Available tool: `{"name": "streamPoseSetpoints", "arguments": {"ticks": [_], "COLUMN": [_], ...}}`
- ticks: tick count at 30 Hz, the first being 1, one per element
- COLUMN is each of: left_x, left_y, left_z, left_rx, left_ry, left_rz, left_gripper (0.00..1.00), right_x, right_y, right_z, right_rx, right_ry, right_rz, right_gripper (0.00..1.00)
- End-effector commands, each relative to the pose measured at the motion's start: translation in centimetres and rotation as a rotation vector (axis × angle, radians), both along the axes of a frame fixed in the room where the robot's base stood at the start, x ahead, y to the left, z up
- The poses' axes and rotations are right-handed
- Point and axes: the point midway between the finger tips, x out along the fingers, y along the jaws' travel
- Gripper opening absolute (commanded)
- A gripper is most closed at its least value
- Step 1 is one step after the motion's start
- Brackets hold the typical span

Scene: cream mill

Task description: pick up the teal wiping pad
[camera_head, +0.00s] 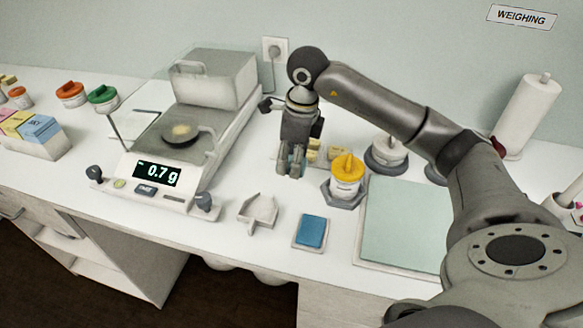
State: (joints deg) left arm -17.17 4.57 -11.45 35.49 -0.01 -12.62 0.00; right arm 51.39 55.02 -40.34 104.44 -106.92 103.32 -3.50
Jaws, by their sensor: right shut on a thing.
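The teal wiping pad (311,231) lies flat on the white worktop near its front edge. It looks blue-teal with a paler border around it. My right gripper (290,172) points down behind and a little to the left of the pad, apart from it. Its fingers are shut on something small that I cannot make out. My left gripper is not in view.
A balance (180,148) reading 0.7 g stands to the left. A pale green mat (405,222) lies to the right. A paper roll (530,112) stands at the back right.

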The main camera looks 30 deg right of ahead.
Motion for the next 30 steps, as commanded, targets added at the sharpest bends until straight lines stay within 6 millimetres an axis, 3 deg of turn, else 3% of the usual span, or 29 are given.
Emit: {"name": "streamPoseSetpoints", "arguments": {"ticks": [3, 15, 21, 29, 30], "left_x": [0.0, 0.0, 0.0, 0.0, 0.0], "left_y": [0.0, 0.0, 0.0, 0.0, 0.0], "left_z": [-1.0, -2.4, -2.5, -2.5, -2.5], "left_rx": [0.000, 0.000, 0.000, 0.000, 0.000], "left_ry": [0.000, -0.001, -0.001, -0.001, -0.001], "left_rz": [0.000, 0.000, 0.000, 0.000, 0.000], "left_gripper": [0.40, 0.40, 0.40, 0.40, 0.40], "right_x": [-2.2, -8.4, -9.5, -9.6, -9.6], "right_y": [1.2, 4.8, 5.4, 5.4, 5.4], "right_z": [2.8, 5.9, 6.5, 6.5, 6.5], "right_rx": [-0.003, 0.000, 0.000, 0.000, 0.000], "right_ry": [-0.008, -0.004, -0.001, -0.001, -0.001], "right_rz": [0.005, 0.002, 0.001, -0.001, -0.001], "right_gripper": [0.32, 0.32, 0.32, 0.32, 0.43]}}
